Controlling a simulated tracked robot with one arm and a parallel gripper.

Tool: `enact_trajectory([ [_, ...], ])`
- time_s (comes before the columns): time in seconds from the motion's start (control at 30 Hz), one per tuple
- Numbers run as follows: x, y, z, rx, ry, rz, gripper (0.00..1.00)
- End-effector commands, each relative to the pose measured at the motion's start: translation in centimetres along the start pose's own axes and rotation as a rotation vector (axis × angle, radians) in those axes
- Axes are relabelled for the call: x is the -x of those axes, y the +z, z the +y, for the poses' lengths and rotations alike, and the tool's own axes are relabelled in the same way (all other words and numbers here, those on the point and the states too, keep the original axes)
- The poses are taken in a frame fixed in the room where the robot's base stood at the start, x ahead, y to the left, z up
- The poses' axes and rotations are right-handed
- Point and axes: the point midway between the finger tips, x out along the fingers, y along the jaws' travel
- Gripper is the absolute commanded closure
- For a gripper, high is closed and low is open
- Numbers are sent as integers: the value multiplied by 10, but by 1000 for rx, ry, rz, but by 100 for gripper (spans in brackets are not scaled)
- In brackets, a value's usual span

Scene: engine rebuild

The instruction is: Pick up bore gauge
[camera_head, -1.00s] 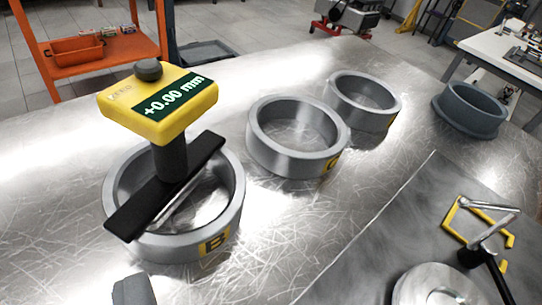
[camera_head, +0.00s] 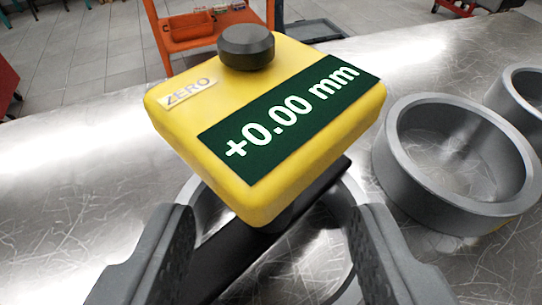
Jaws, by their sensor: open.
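The bore gauge (camera_head: 265,115) has a yellow head with a black knob on top, a ZERO label and a dark green display reading +0.00 mm. It stands upright over a grey metal ring (camera_head: 352,215), its black crossbar lying across the ring. The head hides most of its stem and much of the ring. My gripper (camera_head: 275,225) is open, with one grey finger on each side of the gauge below its head. I cannot tell whether either finger touches it.
A second grey ring (camera_head: 455,165) stands close to the right of the gauge, with another ring (camera_head: 522,95) beyond it at the right edge. The shiny metal table (camera_head: 75,175) is clear to the left. An orange shelf (camera_head: 210,40) stands behind the table.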

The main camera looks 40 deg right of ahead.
Motion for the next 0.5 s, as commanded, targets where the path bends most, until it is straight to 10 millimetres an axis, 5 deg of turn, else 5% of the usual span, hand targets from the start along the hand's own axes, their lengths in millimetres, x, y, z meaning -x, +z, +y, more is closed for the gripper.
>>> enact_trajectory([
  [0.5, -43, -4, -2, 1, 0, -2, 51],
])
